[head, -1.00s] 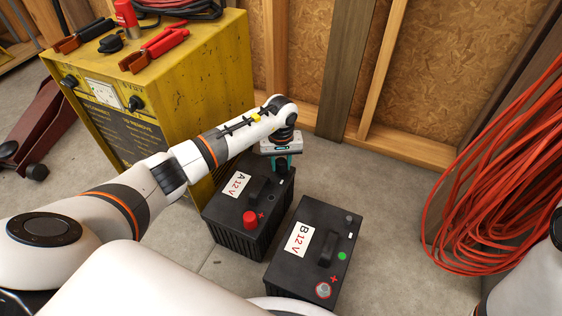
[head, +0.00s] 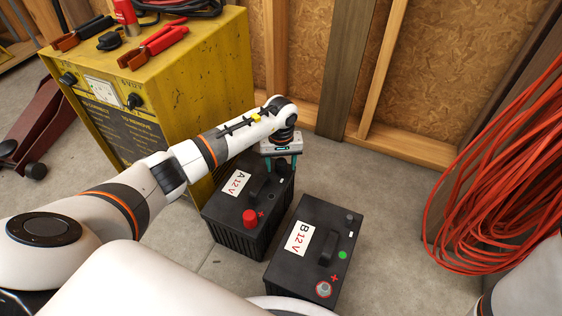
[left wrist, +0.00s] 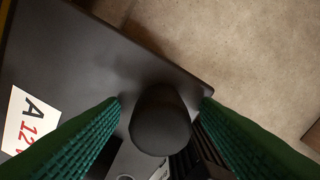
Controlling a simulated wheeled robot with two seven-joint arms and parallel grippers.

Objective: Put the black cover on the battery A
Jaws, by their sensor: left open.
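Battery A (head: 222,209) is a black box with a white "A 12 V" label, standing on the floor left of battery B (head: 318,216). The black cover (head: 281,168) is at its back right corner, where the negative post would be hidden under it. In the left wrist view, the cover (left wrist: 160,122) is a dark rounded cap standing on battery A's top (left wrist: 90,60). My left gripper (head: 281,160) is open above that corner, its teal fingers on either side of the cover, with gaps visible. A red cover (head: 250,218) sits on battery A's front post. My right gripper is out of view.
A yellow charger (head: 195,70) stands behind left, with red-handled clamps (head: 152,47) on top. Battery B has a bare front post (head: 323,289). Coiled orange cable (head: 490,180) hangs at right. Floor between battery B and the cable is clear.

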